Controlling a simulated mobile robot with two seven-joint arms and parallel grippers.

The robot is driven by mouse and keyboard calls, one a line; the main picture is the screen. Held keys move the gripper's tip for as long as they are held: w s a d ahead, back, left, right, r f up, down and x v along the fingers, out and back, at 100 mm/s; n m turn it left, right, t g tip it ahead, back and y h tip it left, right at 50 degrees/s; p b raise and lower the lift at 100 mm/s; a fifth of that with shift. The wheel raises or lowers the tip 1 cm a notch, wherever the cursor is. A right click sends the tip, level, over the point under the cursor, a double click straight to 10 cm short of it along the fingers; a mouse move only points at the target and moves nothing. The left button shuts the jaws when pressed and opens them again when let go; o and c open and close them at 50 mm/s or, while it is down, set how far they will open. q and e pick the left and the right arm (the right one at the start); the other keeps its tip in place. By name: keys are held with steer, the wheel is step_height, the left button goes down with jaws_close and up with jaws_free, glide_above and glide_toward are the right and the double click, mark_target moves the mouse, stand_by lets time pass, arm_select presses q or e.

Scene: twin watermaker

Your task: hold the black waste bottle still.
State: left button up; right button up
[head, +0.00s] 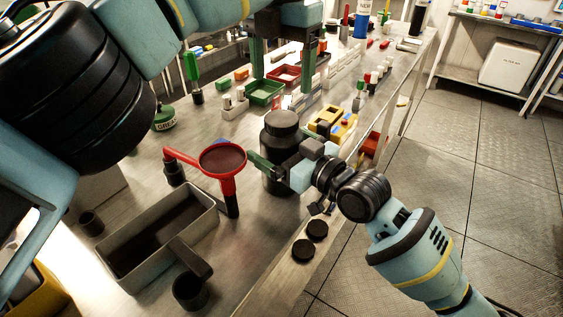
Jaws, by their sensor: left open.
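The black waste bottle (281,124) stands upright on the bench near its right edge, with its cap on. My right gripper (268,158) comes in from the right at the bottle's upper body. One green finger lies across the bottle's near side, and the other is mostly hidden behind it. The gripper looks shut on the bottle. My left gripper (282,82) is open, pointing down above the bench behind the bottle, near a green tray. It holds nothing that I can see.
A red funnel (222,158) stands just left of the bottle. A grey trough (158,240) lies at front left. Two black discs (309,240) lie near the bench's right edge. A yellow block (325,121) and several small parts crowd the bench behind.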

steer(key=c, duration=1.2)
steer(key=o, duration=1.2)
steer(key=shift+v, duration=4)
